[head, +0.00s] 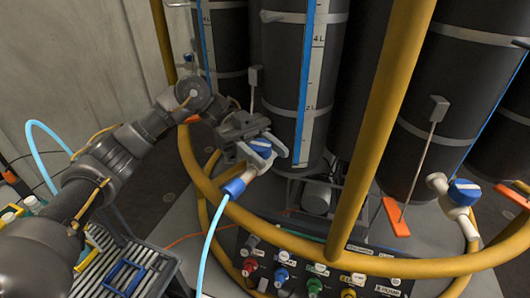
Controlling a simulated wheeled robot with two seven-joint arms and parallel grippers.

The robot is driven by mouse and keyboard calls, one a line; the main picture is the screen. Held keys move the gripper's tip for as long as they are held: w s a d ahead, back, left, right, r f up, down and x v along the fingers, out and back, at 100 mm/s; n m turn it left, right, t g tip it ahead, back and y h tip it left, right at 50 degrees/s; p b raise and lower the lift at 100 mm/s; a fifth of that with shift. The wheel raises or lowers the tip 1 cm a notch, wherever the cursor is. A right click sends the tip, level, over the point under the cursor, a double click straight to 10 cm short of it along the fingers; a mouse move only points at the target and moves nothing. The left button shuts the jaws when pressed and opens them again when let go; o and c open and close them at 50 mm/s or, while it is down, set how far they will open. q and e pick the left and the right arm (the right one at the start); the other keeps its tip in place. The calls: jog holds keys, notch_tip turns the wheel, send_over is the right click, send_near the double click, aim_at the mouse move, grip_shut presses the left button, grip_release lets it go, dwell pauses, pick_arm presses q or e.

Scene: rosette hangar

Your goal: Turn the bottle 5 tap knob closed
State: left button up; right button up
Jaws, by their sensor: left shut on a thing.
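A tap with a blue knob (261,147) and a white body (258,160) sits low at the front of a dark bottle (280,70) with a blue-edged level scale. I cannot read a number on this bottle. My left gripper (248,138) reaches in from the left and is shut on the blue knob, hiding part of it. A light blue hose (210,240) with a blue collar hangs from the tap's lower end. My right gripper is out of view.
A yellow rail (370,130) rises in front of the bottles and curves around below the tap. A second blue-knobbed tap (463,192) is at the right. Below are a panel of coloured connectors (315,285) and, at lower left, a slatted rack (150,270).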

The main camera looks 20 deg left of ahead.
pick_arm(q)
jog(key=shift+s+f, duration=0.1)
jog(key=shift+f, duration=0.1)
jog(key=o, duration=1)
jog(key=shift+d, duration=0.1)
jog(key=shift+r, duration=0.1)
jog(key=shift+r, duration=0.55)
jog(key=s+d+r, duration=0.1)
jog(key=s+r, duration=0.3)
jog(key=s+d+r, duration=0.1)
jog(key=s+r, duration=0.3)
jog(key=s, duration=0.1)
jog(key=s+d+r+p, duration=0.1)
jog(key=s+r, duration=0.3)
jog(key=shift+s+d, duration=0.1)
jog(key=shift+s, duration=0.2)
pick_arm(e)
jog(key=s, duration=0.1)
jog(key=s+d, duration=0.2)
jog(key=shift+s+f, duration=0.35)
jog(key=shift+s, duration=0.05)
